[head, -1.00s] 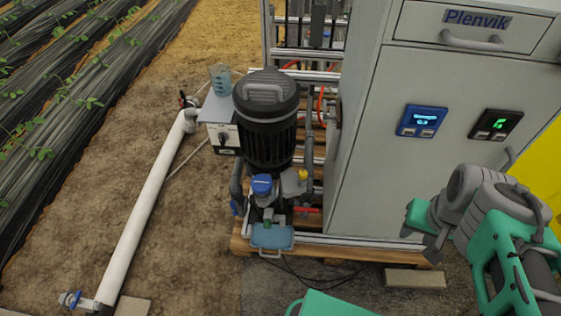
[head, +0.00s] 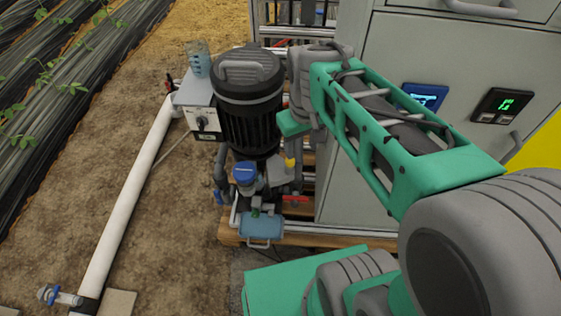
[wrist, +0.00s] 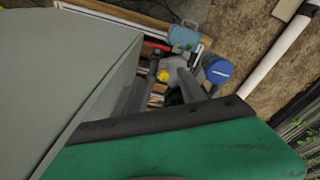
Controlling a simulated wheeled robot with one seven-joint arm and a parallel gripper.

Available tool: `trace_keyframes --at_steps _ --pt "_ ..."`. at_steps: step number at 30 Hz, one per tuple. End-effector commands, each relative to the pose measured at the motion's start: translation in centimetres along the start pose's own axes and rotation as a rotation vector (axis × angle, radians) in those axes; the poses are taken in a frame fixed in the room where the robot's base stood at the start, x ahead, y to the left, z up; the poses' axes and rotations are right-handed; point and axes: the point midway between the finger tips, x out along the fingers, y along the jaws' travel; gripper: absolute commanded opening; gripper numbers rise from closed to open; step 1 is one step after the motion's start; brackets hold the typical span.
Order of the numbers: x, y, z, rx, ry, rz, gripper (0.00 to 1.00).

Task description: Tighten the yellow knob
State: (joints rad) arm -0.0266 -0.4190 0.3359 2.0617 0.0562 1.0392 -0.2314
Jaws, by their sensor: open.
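The yellow knob (head: 290,161) shows as a small spot at the right of the pump's blue-capped part, just below my gripper. It is also in the wrist view (wrist: 164,76), above the centre, on a grey fitting. My gripper (head: 295,138) hangs beside the right side of the black pump motor, above the knob and apart from it as far as I can tell. It is open and holds nothing. Its fingertips are partly hard to make out in the head view. A green part of it with a dark edge fills the bottom of the wrist view.
The black motor (head: 249,105) stands left of my gripper. The grey cabinet (head: 385,60) rises close on the right and fills the wrist view's left. A blue cap (head: 244,174) and a blue tray (head: 262,226) are near the knob. Open soil lies left.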

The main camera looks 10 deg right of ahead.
Motion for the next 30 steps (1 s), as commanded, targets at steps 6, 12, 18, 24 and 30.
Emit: trace_keyframes --at_steps 6,12,18,24,30 --pt "6.6 0.0 -5.4 -0.22 -0.091 -0.017 0.48" --pt "8.2 0.1 -6.4 -0.267 -0.107 -0.023 0.48" --pt "12.1 0.1 -5.9 -0.262 -0.108 -0.023 0.48" --pt "14.4 0.2 -5.7 -0.26 -0.104 -0.022 0.48" --pt "14.5 0.2 -5.7 -0.259 -0.103 -0.022 0.48"
